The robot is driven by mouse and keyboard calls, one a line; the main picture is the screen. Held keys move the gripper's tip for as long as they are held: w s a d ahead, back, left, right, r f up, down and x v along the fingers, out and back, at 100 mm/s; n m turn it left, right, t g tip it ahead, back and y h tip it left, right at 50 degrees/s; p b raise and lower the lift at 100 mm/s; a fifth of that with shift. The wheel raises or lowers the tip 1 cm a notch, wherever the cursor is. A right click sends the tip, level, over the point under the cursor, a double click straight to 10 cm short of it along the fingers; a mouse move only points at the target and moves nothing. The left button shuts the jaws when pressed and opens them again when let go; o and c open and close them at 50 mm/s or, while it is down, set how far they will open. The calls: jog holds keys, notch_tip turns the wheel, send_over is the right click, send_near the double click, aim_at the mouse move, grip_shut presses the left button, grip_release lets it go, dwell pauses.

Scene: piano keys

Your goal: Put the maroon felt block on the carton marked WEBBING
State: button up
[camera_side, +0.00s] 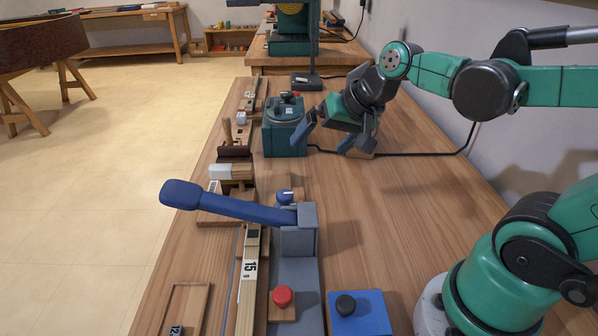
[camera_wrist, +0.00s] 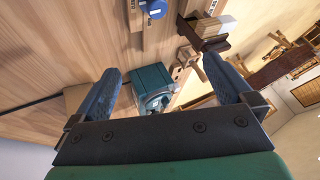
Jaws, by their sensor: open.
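My gripper (camera_side: 332,136) is open, its two blue fingers spread above the bench beside the teal device. Its fingers also frame the wrist view (camera_wrist: 163,74), with nothing held between them. A small tan carton (camera_side: 361,152) stands just behind and below my gripper in the side view. A tan box face shows left of the fingers in the wrist view (camera_wrist: 76,97). No WEBBING lettering is readable. A dark maroon-brown piece (camera_side: 234,153) lies at the bench's left edge, near pale wooden pieces; I cannot tell whether it is the felt block.
The teal device (camera_side: 284,137) stands left of my gripper. A grey lever press with a long blue handle (camera_side: 230,206) crosses the near bench. A red knob (camera_side: 282,296) and a blue block with a black knob (camera_side: 358,312) are nearest. The bench's right middle is clear.

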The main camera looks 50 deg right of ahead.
jog(key=s+a+n, duration=0.1)
jog(key=n, duration=0.1)
jog(key=s+a+f+n, duration=0.1)
jog(key=n, duration=0.1)
jog(key=s+a+n, duration=0.1)
jog(key=n, duration=0.1)
jog(key=shift+f+n+h, duration=0.3)
jog(key=shift+f+h, duration=0.05)
jog(key=shift+h, duration=0.05)
dwell(0.6)
